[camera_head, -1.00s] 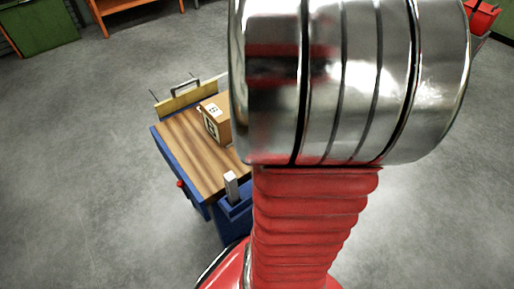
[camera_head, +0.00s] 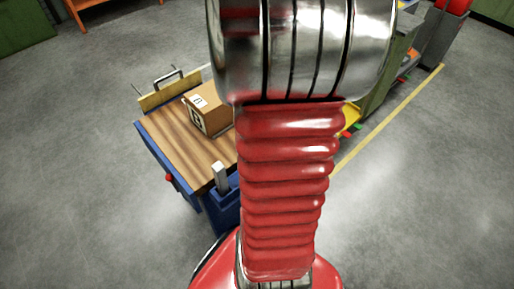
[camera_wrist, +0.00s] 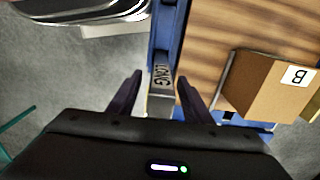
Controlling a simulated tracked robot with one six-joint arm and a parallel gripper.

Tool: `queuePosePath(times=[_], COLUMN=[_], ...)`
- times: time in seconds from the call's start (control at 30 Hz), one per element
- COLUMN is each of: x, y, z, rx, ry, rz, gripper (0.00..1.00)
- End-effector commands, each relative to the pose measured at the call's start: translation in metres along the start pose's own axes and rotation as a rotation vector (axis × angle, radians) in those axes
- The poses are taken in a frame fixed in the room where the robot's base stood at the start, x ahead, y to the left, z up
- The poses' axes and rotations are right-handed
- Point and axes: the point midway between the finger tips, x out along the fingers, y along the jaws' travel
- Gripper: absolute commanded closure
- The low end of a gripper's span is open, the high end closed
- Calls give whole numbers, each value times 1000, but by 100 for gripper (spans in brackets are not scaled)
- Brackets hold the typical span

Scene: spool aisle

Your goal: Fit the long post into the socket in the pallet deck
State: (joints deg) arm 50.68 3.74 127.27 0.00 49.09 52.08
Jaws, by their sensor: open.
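The long post (camera_head: 219,177) is a pale upright bar standing in a blue holder (camera_head: 226,212) at the near corner of the cart. In the wrist view the post (camera_wrist: 161,77) shows the label LONG and lies, as seen, between the two dark fingers of my gripper (camera_wrist: 162,92). The gripper is open, with a gap on both sides of the post. I cannot tell how far the fingers are from the post in depth. My arm hides the gripper in the head view. I cannot make out the pallet deck or its socket.
The blue cart has a wooden top (camera_head: 180,140) carrying a cardboard box (camera_head: 208,108) marked B, which also shows in the wrist view (camera_wrist: 268,87). A yellow floor line (camera_head: 390,119) runs at the right, beside grey-green equipment (camera_head: 390,72). Open grey floor lies left of the cart.

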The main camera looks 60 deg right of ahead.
Motion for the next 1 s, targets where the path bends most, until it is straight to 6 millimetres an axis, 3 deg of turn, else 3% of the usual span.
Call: queuePosePath(times=[0.63,1.0], x=[7,7], y=[0,-1], z=[0,0], rx=[-1,-1], ry=[1,1], rz=[-1,-1], gripper=[55,81])
